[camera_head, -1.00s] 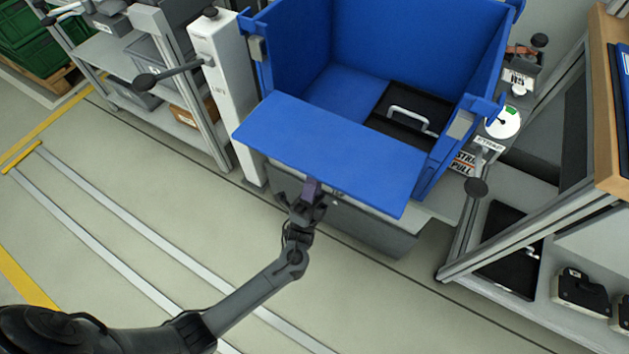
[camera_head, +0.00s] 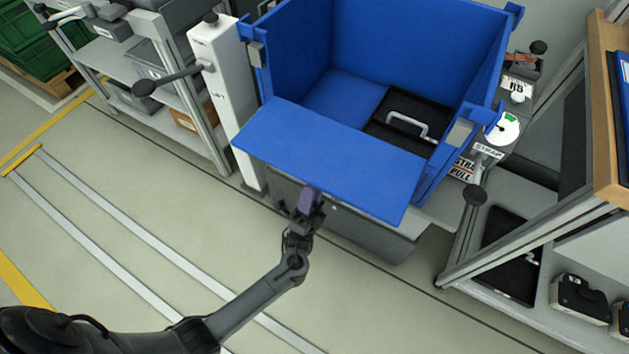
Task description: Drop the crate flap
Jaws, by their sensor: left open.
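The blue crate (camera_head: 415,45) stands open at the front, with blue walls on its back and sides. Its blue flap (camera_head: 330,160) is tilted outward over the front, its outer edge toward me. My left gripper (camera_head: 312,195) is open at the flap's outer edge, near the middle of that edge. The flap hides part of the fingertips, and I cannot tell whether they touch it. A black case with a grey handle (camera_head: 408,124) lies inside the crate. My right gripper is not in view.
A white post (camera_head: 225,90) with a black-knobbed lever stands left of the crate. A grey base (camera_head: 375,235) is under the flap. A metal-framed bench (camera_head: 560,210) stands at the right. The floor at front left is clear, with rails on it.

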